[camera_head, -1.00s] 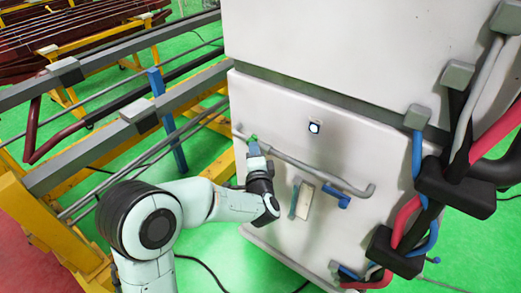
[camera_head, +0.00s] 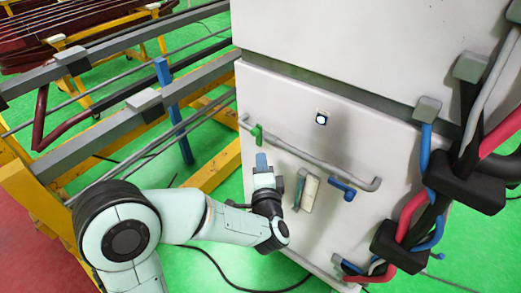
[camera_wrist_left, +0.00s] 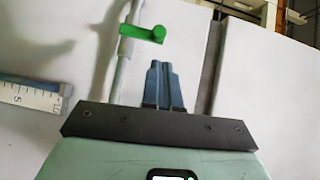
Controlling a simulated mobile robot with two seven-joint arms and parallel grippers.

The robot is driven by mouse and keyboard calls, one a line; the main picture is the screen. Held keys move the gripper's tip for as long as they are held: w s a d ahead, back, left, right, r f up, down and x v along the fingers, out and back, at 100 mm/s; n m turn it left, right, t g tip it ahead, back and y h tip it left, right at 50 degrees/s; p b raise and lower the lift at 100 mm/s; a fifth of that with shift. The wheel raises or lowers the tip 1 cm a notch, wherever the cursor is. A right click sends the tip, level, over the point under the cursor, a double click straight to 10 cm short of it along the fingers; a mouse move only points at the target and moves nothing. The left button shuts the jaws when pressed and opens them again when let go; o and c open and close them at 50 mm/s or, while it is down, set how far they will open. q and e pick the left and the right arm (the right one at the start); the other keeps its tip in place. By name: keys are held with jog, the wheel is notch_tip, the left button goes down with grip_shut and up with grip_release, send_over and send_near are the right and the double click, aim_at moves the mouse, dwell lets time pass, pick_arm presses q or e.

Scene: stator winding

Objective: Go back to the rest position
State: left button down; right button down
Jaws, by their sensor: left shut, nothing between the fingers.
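My left gripper (camera_head: 262,160) is in front of the white cabinet (camera_head: 300,80), with its blue fingers together and nothing between them. In the left wrist view the two fingers (camera_wrist_left: 163,84) lie side by side. A green handle (camera_head: 257,135) on the grey pipe (camera_head: 310,158) is just above and left of the fingertips, apart from them. The green handle also shows in the left wrist view (camera_wrist_left: 143,33), beyond the fingertips. My right gripper is in neither view.
A blue handle (camera_head: 342,188) and a pale ruler-like piece (camera_head: 308,192) are on the cabinet right of my gripper. Thick cables (camera_head: 415,215) run down its right side. A yellow and grey frame (camera_head: 110,130) stands at the left. Green floor is open below.

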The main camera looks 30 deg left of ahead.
pick_arm(q)
jog(key=shift+v, duration=2.35)
jog(key=d+f+n+g+h, duration=0.2)
jog(key=d+f+h, duration=0.15)
jog(key=f, duration=1.05)
jog(key=d+f+n+g+h, duration=0.25)
jog(key=f+h, duration=0.25)
jog(key=f, duration=1)
jog(key=s+d+f+n+g+h, duration=0.2)
jog(key=s+d+f+n+g, duration=0.1)
jog(key=s+f, duration=0.5)
jog(key=s+d+f+n+g+h, duration=0.3)
jog(key=s+f+n+g, duration=0.3)
jog(key=s, duration=0.8)
notch_tip(320, 180, down, 4)
jog(key=shift+s+r+g+h, duration=0.2)
jog(key=shift+g+h, duration=0.15)
jog(key=shift+g, duration=0.2)
